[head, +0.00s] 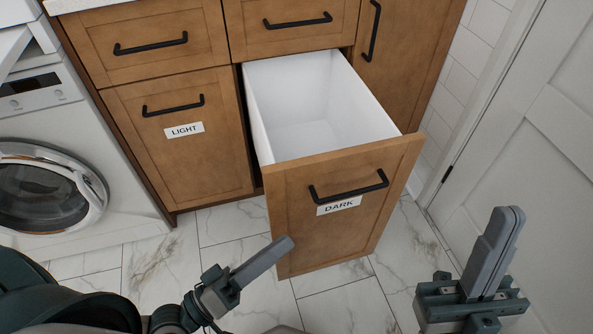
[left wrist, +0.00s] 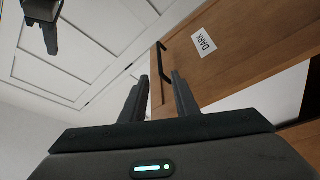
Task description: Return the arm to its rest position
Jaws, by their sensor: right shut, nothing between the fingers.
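My left gripper (head: 288,243) is in front of the lower part of the open DARK drawer front (head: 290,215) in the head view, where its fingers overlap. In the left wrist view its two fingers (left wrist: 160,76) stand apart with nothing between them. My right gripper (head: 513,212) is shut and empty, pointing up at the lower right, before the white door. It also shows at the top left of the left wrist view (left wrist: 52,52). Neither gripper holds the black DARK handle (head: 348,188).
The DARK drawer is pulled out, and its white bin (head: 320,132) looks empty. The LIGHT front (head: 180,150) is closed. A washing machine (head: 40,125) stands left and a white panelled door (head: 535,150) right. Marble floor tiles (head: 150,265) show between.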

